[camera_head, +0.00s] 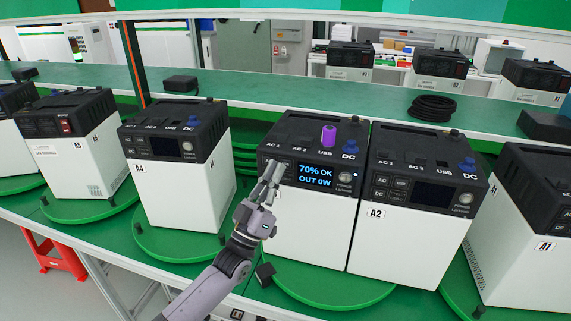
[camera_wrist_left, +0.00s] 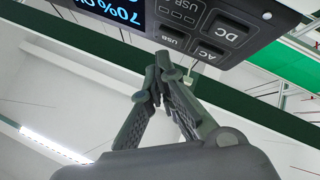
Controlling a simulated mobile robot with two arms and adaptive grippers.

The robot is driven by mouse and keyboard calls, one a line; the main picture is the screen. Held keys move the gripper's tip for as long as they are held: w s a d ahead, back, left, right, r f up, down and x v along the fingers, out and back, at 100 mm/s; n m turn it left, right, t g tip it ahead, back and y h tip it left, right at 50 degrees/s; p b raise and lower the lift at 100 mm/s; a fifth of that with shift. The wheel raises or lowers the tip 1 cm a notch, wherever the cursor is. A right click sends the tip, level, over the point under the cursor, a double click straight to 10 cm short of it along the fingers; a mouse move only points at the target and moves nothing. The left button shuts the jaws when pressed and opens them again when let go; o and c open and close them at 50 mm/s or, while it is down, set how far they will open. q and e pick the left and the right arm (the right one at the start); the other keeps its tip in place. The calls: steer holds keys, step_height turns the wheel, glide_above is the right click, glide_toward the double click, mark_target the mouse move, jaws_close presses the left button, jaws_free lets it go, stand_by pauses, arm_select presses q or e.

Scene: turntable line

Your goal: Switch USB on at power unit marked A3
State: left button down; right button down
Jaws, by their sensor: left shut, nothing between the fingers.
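The power unit with the lit screen (camera_head: 315,177) stands between the units marked A4 and A2; its own mark is hidden behind my gripper. Its screen reads "70% OK, OUT 0W". A purple plug (camera_head: 328,135) stands at its top USB socket. My left gripper (camera_head: 272,170) is shut and empty, in front of the left part of this unit's front panel. In the left wrist view the panel appears turned over, with the USB button (camera_wrist_left: 172,40), AC button (camera_wrist_left: 210,52) and DC button (camera_wrist_left: 227,31). The shut fingertips (camera_wrist_left: 165,66) are close to the USB button; contact cannot be told. My right gripper is out of view.
Unit A2 (camera_head: 403,229) stands close on the right, its screen dark. Unit A4 (camera_head: 184,180) stands on the left, apart. The units sit on green turntables (camera_head: 335,291). A black cable coil (camera_head: 432,107) lies on the green counter behind.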

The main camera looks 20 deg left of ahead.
arm_select(q)
steer(key=shift+w, duration=0.1)
stand_by(0.4)
steer(key=shift+w+b, duration=0.35)
steer(key=shift+w+b, duration=0.3)
steer(key=shift+b, duration=0.05)
stand_by(0.5)
steer(key=shift+s, duration=0.1)
steer(key=shift+s+p, duration=0.45)
steer(key=shift+s, duration=0.2)
steer(key=s+p, duration=0.2)
steer(key=s, duration=0.3)
steer(key=shift+a, duration=0.1)
stand_by(0.4)
